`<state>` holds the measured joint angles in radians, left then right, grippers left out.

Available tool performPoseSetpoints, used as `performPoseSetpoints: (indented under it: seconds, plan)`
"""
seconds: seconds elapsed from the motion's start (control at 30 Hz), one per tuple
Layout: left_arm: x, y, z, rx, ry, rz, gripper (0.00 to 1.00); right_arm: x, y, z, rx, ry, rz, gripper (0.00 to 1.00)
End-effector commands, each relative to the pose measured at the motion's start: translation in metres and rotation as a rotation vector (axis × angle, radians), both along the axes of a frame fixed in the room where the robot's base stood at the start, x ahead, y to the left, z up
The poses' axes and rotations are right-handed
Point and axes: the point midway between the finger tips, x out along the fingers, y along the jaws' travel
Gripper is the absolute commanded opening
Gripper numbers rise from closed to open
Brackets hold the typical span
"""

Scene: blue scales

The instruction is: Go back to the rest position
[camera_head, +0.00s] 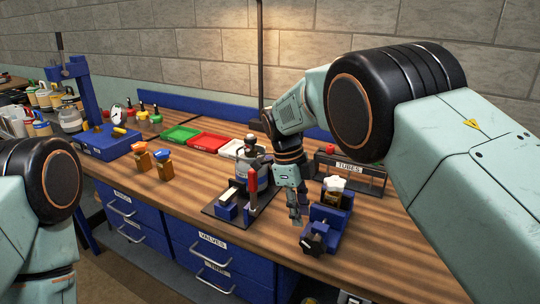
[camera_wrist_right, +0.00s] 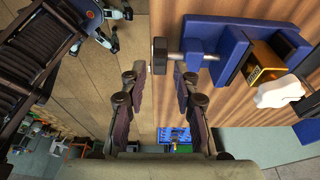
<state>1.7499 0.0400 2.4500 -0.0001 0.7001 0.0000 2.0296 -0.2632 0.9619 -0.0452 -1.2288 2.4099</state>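My right gripper (camera_head: 296,208) hangs pointing down over the wooden workbench (camera_head: 375,235), just left of a blue vise (camera_head: 325,230).
A black-based fixture with a red handle (camera_head: 253,187) stands left of my right gripper. A TUBES rack (camera_head: 350,172) is behind the vise. Green (camera_head: 180,138) and red (camera_head: 208,143) trays lie farther back. Orange-knobbed (camera_head: 140,150) and blue-knobbed (camera_head: 163,158) valves stand left. The front-right bench is clear.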

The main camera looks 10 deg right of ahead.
Motion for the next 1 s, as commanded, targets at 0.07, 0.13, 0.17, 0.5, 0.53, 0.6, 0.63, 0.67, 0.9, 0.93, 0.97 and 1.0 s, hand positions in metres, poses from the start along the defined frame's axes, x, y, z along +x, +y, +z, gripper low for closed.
performPoseSetpoints:
  seconds: [0.07,0.13,0.17,0.5,0.53,0.6,0.63,0.67,0.9,0.93,0.97,1.0]
  plan:
    - [0.0,0.0,0.0,0.0,0.0,0.0,0.78,-0.003,-0.003,-0.013,0.0,0.004,-0.001,0.3]
    - [0.0,0.0,0.0,0.0,0.0,0.0,0.78,-0.004,-0.005,-0.025,-0.001,0.003,-0.001,0.3]
    - [0.0,0.0,0.0,0.0,0.0,0.0,0.78,-0.005,-0.007,-0.03,-0.001,0.004,-0.002,0.3]
    - [0.0,0.0,0.0,0.0,0.0,0.0,0.78,-0.012,-0.017,-0.084,0.0,0.0,0.0,0.3]
    - [0.0,0.0,0.0,0.0,0.0,0.0,0.78,-0.013,-0.018,-0.088,0.0,0.0,0.0,0.3]
    - [0.0,0.0,0.0,0.0,0.0,0.0,0.78,-0.014,-0.02,-0.096,0.0,0.0,-0.001,0.3]
    - [0.0,0.0,0.0,0.0,0.0,0.0,0.78,-0.014,-0.02,-0.098,0.001,-0.001,-0.001,0.3]
    - [0.0,0.0,0.0,0.0,0.0,0.0,0.78,-0.014,-0.021,-0.101,0.0,-0.002,-0.001,0.3]
    - [0.0,0.0,0.004,0.0,0.0,0.0,0.78,-0.014,-0.022,-0.103,0.01,-0.009,-0.001,0.3]
    - [0.0,0.0,0.004,0.0,0.0,0.0,0.78,-0.014,-0.022,-0.103,0.01,-0.01,-0.001,0.3]
    - [0.0,0.0,0.003,0.0,0.0,0.0,0.78,-0.014,-0.022,-0.103,0.01,-0.01,-0.001,0.3]
    - [0.0,0.0,0.003,0.0,0.0,0.0,0.78,-0.014,-0.021,-0.103,0.01,-0.01,-0.001,0.3]
